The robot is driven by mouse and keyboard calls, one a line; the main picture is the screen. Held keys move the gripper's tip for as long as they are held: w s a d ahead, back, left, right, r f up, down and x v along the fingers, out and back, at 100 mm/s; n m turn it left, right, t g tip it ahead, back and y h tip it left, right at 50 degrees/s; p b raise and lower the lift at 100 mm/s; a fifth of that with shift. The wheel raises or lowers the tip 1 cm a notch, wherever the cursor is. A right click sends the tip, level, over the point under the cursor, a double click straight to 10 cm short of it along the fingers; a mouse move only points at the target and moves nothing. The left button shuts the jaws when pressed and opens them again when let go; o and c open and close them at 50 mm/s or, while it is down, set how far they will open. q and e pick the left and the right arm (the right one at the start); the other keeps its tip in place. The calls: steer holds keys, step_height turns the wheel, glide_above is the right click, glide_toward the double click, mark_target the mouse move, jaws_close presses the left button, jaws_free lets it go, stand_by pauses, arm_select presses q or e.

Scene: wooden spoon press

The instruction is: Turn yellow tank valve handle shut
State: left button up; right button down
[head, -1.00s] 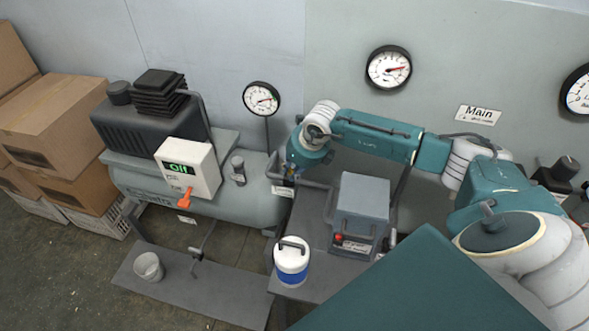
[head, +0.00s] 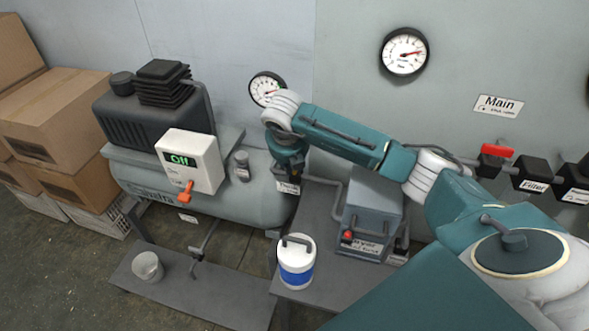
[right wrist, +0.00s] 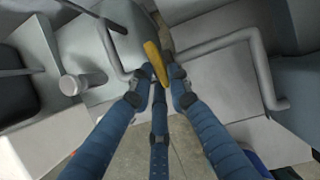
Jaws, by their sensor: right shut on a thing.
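The yellow tank valve handle (right wrist: 155,62) shows in the right wrist view as a slanted bar. Its lower end is between the fingertips of my right gripper (right wrist: 158,84), which is shut on it. In the head view my right arm reaches from the right to the right end of the grey-green tank (head: 230,205), above a small tank label (head: 288,187). There the handle and my fingertips are hidden behind my wrist. My left gripper is not in view.
A white switch box (head: 190,160) with an orange lever is on the tank. A grey box (head: 372,215) and a white-and-blue container (head: 296,262) stand on a grey table right of it. Grey pipes run close to my right fingers. Cardboard boxes (head: 50,115) are at the left.

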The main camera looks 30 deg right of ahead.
steer(key=shift+w+m, duration=0.15)
steer(key=shift+m, duration=0.35)
steer(key=shift+r+b, duration=0.1)
steer(key=shift+b, duration=0.2)
steer(key=c, duration=1.6)
jaws_free()
steer(key=shift+c, duration=0.2)
steer(key=shift+a, duration=0.1)
steer(key=v, duration=1.2)
steer(key=shift+w, duration=0.25)
